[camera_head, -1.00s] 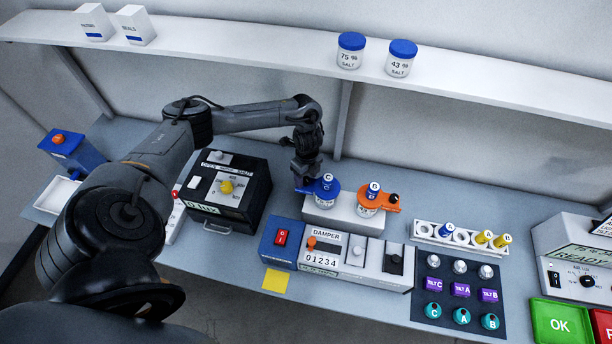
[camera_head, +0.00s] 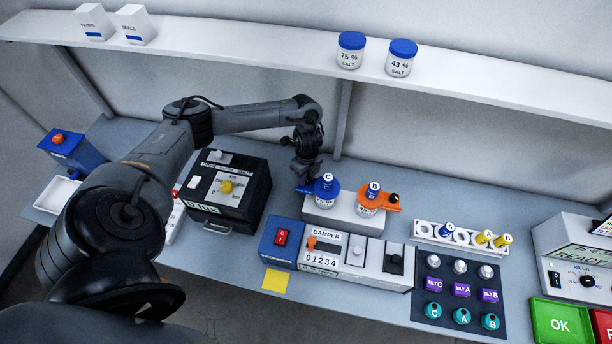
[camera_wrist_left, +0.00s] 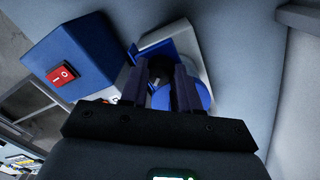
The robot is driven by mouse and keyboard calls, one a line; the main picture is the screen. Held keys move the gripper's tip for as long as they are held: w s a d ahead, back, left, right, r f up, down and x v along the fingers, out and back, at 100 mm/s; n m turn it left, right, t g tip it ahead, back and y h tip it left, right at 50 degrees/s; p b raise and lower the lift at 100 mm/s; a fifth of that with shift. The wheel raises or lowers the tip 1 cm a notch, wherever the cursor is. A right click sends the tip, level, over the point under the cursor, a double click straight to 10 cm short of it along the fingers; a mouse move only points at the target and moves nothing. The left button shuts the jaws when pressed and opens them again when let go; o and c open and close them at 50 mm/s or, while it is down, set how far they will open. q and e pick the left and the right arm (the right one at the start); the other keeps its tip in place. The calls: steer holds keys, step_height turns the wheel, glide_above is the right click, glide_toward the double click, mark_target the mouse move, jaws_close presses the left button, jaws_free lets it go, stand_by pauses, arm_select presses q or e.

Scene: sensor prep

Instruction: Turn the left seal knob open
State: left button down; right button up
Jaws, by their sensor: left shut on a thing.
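The blue left seal (camera_head: 327,196) sits on a jar at the left of the white stand (camera_head: 333,218), with a blue piece marked C (camera_head: 327,179) upright on it. Its arm points left, toward my left gripper (camera_head: 305,184). The gripper points down and is shut on the knob at that end, which is mostly hidden by the fingers. In the left wrist view the two dark fingers (camera_wrist_left: 160,88) stand over the blue seal (camera_wrist_left: 195,95), with a dark shape between them. My right gripper is not in view.
A damper panel (camera_head: 322,260) and a blue switch box (camera_head: 277,249) stand in front. A black instrument (camera_head: 228,192) is to the left.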

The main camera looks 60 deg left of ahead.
arm_select(q)
steer(key=m+b, duration=0.2)
steer(key=m, duration=0.3)
steer(key=shift+f, duration=0.1)
steer(key=m+b, duration=0.2)
steer(key=m, duration=0.3)
steer(key=shift+d, duration=0.1)
steer(key=m+b, duration=0.2)
steer(key=m, duration=0.2)
steer(key=shift+m+b, duration=0.35)
steer(key=shift+m, duration=1.35)
steer(key=c, duration=0.8)
jaws_free()
steer(key=shift+r, duration=0.2)
